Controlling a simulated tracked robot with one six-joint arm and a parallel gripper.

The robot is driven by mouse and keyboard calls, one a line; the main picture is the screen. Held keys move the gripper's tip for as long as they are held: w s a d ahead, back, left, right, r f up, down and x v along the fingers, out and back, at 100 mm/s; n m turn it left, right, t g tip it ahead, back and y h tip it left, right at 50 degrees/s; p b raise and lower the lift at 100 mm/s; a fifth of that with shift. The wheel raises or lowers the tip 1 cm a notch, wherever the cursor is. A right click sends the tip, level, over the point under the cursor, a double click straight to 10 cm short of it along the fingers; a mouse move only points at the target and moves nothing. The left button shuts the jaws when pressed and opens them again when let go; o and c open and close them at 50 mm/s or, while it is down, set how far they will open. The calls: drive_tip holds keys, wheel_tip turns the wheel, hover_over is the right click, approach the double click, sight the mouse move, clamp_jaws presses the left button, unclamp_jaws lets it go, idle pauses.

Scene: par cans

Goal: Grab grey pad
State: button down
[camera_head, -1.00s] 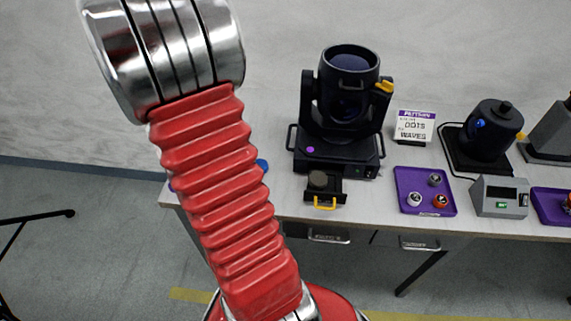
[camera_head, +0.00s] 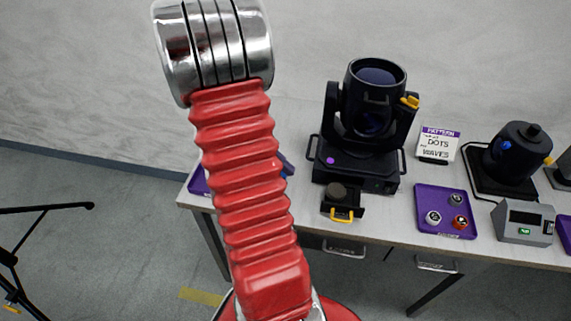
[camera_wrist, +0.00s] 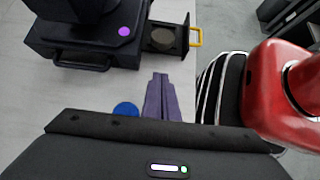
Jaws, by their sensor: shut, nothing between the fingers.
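The grey pad (camera_head: 338,191) is a dark, round, flat-topped piece. It sits in a small black tray with a yellow handle (camera_head: 342,215), at the front of the black stage light (camera_head: 362,165). In the wrist view the pad (camera_wrist: 162,39) lies ahead of my gripper (camera_wrist: 160,77), at the top centre. The gripper's purple-grey fingers are together and empty, apart from the pad and the tray. In the head view my red arm hides most of the gripper.
A purple tray (camera_head: 428,229) with several small round pieces stands right of the light, near a pattern sign (camera_head: 437,145) and a grey box (camera_head: 525,222). A blue disc (camera_wrist: 125,109) shows beside my fingers. Bare tabletop lies around the fingers.

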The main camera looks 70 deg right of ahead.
sight(336, 192)
drive_tip(key=x, duration=0.6)
drive_tip(key=shift+s+f, duration=0.25)
drive_tip(key=shift+s, duration=0.05)
drive_tip(key=s, duration=0.3)
drive_tip(key=shift+d+f, duration=0.2)
drive_tip(key=shift+d, duration=0.2)
drive_tip(key=shift+s+d, duration=0.15)
drive_tip(key=shift+s, duration=0.5)
